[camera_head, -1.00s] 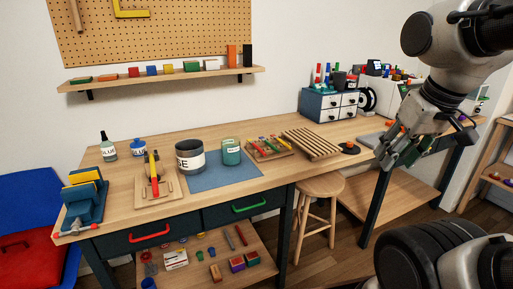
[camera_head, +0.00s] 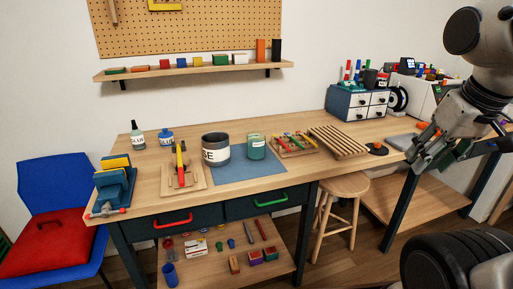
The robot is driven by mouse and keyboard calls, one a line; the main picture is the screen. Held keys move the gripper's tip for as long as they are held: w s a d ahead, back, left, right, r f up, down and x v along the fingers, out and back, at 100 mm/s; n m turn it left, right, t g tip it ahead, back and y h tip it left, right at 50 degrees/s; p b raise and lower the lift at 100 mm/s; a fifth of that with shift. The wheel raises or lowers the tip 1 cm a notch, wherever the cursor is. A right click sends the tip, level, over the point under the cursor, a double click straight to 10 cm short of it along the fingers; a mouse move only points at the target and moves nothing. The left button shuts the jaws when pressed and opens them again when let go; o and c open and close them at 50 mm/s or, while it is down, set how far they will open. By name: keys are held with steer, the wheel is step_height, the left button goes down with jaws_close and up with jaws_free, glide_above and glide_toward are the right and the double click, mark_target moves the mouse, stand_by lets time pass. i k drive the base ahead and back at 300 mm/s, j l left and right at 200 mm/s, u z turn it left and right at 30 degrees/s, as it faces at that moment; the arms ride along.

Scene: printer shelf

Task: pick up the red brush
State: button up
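Several thin tools with coloured handles lie side by side on a wooden rack (camera_head: 310,152) on the workbench, in the middle of the view. At least one handle there is red (camera_head: 281,143); too small to tell whether it is the red brush. My gripper (camera_head: 415,158) is at the right, over the bench's right part, well right of that rack. Its fingers look apart with nothing visible between them.
A slatted wooden board (camera_head: 338,142) lies between rack and gripper. A stool (camera_head: 345,188) stands in front of the bench. A drawer unit (camera_head: 357,103) stands behind.

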mark_target(275, 136)
steer(key=i+j, duration=0.2)
steer(key=i, duration=0.25)
steer(key=i+j+z, duration=0.1)
steer(key=i, duration=0.3)
steer(key=j, duration=0.1)
